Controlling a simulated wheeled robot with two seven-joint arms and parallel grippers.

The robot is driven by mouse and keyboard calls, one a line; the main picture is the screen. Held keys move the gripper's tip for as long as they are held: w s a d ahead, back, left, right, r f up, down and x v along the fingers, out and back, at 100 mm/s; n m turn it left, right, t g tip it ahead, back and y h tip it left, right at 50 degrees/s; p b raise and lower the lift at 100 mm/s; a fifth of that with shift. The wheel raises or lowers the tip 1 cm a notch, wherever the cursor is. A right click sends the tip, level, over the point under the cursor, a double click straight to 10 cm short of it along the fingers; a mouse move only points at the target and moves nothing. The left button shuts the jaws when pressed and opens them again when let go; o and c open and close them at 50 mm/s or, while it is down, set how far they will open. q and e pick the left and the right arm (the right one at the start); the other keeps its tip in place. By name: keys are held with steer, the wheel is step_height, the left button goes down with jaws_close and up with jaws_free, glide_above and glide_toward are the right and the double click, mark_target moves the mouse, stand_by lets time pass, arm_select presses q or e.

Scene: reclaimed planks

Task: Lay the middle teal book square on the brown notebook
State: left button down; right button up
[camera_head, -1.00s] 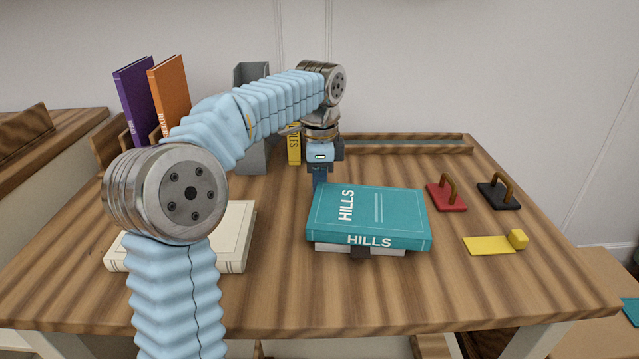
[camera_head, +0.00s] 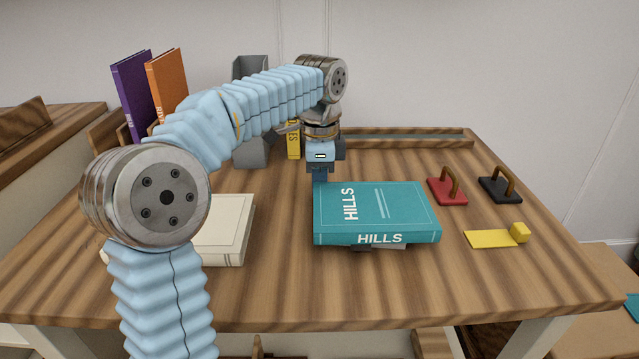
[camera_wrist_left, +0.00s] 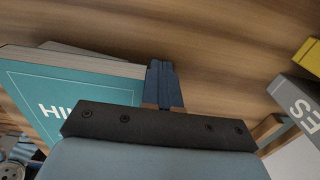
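The teal book (camera_head: 375,212), lettered HILLS, lies flat in the middle of the table. It rests on something pale grey (camera_head: 392,246), mostly hidden, with a small dark piece (camera_head: 362,247) under its front edge. I cannot tell whether the brown notebook is beneath it; no brown notebook is clearly visible. My left gripper (camera_head: 320,178) points down at the teal book's back left corner. In the left wrist view its fingers (camera_wrist_left: 164,85) are together with nothing visible between them, beside the edge of the teal book (camera_wrist_left: 70,92). My right gripper is not in view.
A cream book (camera_head: 228,230) lies at left, partly behind my arm. Red (camera_head: 447,190) and black (camera_head: 499,189) handled blocks and a yellow piece (camera_head: 492,238) lie right.

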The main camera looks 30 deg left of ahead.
arm_select(q)
steer(key=shift+w+a+r+p, duration=0.2)
steer(key=shift+w+p, duration=0.1)
steer(key=shift+p, duration=0.35)
steer(key=shift+w+a+p, duration=0.4)
steer(key=shift+w+p, duration=0.25)
steer(key=shift+p, duration=0.2)
steer(key=shift+w+a+p, duration=0.35)
steer(key=shift+w+p, duration=0.2)
steer(key=shift+w, duration=0.05)
steer(key=shift+w+f, duration=0.1)
steer(key=shift+f, duration=0.15)
